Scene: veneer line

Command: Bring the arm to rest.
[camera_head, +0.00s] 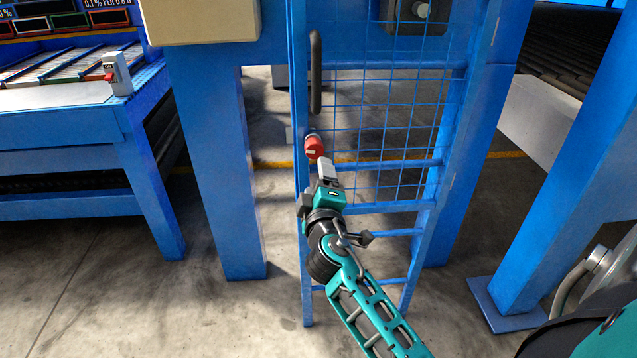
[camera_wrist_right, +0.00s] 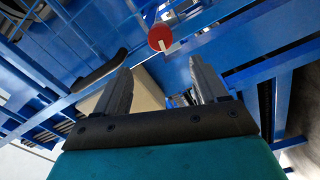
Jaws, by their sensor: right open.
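My right gripper (camera_head: 326,172) is raised in front of the blue mesh gate, just below a red knob (camera_head: 314,147) on the gate's left upright. In the right wrist view the two grey fingers (camera_wrist_right: 160,88) stand apart with nothing between them. The red knob (camera_wrist_right: 161,38) with a pale mark shows beyond the fingertips there, and it looks apart from them. In the head view the fingertips overlap the knob's lower edge, so the exact gap is hard to tell. My left gripper is not in view.
The blue mesh gate (camera_head: 385,165) has a dark vertical handle (camera_head: 316,72) above the knob. Blue posts (camera_head: 222,170) stand at both sides. A blue bench (camera_head: 60,150) is at the left. Open concrete floor (camera_head: 120,300) lies at the front left.

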